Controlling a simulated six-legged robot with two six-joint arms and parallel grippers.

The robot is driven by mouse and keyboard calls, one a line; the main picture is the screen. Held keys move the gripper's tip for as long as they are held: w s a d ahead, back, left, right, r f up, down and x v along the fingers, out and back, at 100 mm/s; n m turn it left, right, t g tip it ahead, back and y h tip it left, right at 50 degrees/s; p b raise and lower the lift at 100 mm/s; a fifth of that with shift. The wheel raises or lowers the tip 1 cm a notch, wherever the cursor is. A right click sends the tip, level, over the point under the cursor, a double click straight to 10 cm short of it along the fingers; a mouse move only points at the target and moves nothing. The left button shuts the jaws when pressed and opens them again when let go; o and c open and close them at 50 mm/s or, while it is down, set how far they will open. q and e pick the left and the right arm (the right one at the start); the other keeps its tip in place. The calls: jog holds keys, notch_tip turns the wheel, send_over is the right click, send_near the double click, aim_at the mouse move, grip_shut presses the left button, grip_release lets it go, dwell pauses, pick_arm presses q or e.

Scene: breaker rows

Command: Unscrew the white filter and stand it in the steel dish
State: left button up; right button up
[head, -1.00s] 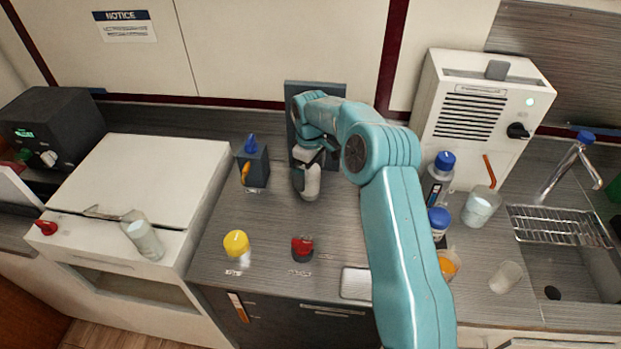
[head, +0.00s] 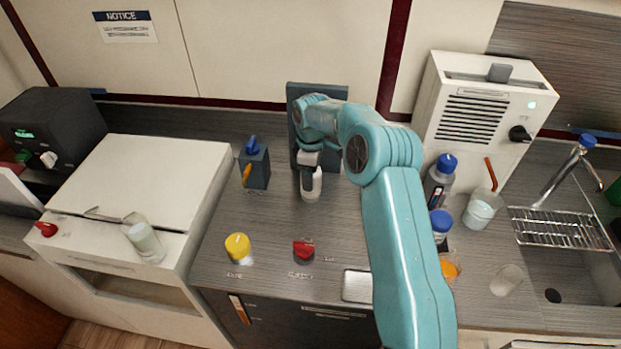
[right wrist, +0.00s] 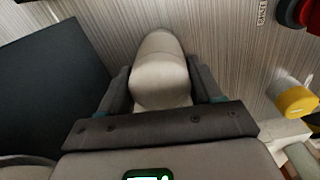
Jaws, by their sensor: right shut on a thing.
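The white filter (head: 311,186) hangs below my right gripper (head: 310,172), in front of the dark upright panel (head: 337,98) at the back of the counter. In the right wrist view the filter (right wrist: 160,72) sits between the two fingers of my right gripper (right wrist: 163,92), which is shut on it. I cannot tell whether it is still threaded to anything, as my arm and gripper hide its top. The steel dish (head: 358,285) lies at the counter's front edge, partly hidden by my right arm. My left gripper is not in view.
A yellow knob (head: 237,246) and a red knob (head: 303,251) stand on the counter's front part. A dark block with a blue top (head: 254,166) is left of the filter. Bottles (head: 439,180) and cups stand right of my arm.

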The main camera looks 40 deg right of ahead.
jog(key=n+p, duration=0.1)
jog(key=n, duration=0.4)
jog(key=shift+s+r+n, duration=0.1)
jog(key=shift+n, duration=0.2)
jog(key=n, duration=0.5)
jog(key=shift+s+n+p, duration=0.1)
jog(key=shift+n+p, duration=0.2)
jog(key=shift+r+p, duration=1.6)
jog(key=shift+r, duration=0.9)
